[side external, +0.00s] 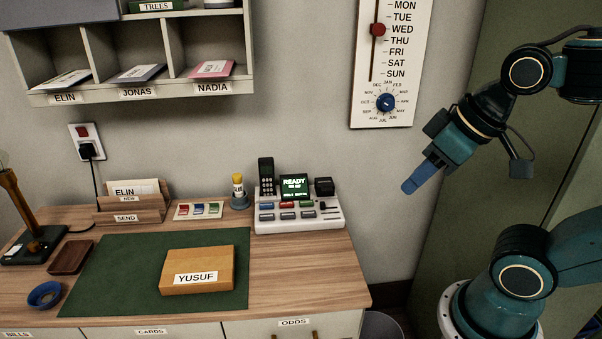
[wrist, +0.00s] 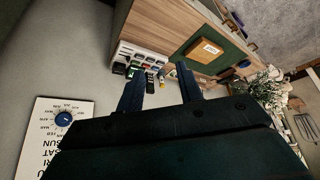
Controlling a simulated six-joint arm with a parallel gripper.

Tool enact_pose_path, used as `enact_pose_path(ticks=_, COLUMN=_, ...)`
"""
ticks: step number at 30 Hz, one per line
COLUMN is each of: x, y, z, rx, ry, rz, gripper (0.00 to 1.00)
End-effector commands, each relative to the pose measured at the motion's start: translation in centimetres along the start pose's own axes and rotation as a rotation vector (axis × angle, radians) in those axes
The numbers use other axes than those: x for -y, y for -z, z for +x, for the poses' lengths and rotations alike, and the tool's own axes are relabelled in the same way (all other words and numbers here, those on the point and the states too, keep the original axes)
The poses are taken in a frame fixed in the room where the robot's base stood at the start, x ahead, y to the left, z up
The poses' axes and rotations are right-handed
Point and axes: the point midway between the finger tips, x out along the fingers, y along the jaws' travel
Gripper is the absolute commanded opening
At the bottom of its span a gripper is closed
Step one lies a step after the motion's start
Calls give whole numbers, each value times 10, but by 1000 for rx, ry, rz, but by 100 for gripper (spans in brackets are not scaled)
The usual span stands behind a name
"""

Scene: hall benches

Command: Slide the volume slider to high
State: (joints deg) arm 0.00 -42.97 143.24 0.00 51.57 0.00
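The white desk console (side external: 300,222) stands at the back right of the desk, with a lit "READY" screen, a dark handset and several coloured buttons. A small dark slider (side external: 323,206) is on its right part; its exact setting and any volume label are too small to read. The console also shows beyond my fingers in the wrist view (wrist: 142,52), upside down. My gripper (side external: 410,186) is in the air to the right of the console and above it, well apart from it. In the wrist view its two fingers (wrist: 159,74) are spread with nothing held between them.
A wall calendar board (side external: 387,60) with a red slider and blue dial hangs near my gripper. Pigeonholes (side external: 140,92) hang above the desk. A box (side external: 200,270) labelled YUSUF lies on the green mat (side external: 110,270). A yellow-topped bottle (side external: 238,190) stands left of the console.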

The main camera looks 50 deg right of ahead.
Motion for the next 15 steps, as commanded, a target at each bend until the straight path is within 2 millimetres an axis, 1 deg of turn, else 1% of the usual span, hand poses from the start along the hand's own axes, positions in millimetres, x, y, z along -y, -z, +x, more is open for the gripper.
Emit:
enact_pose_path(ticks=3, x=0, y=0, z=0, rx=0, ry=0, rz=0, gripper=36)
enact_pose_path(ticks=5, x=0, y=0, z=0, rx=0, ry=0, rz=0, gripper=29)
enact_pose_path(ticks=11, x=-1, y=6, z=0, rx=9, ry=-3, rz=-13, gripper=29)
enact_pose_path(ticks=15, x=-4, y=19, z=2, rx=29, ry=-9, rz=-43, gripper=29)
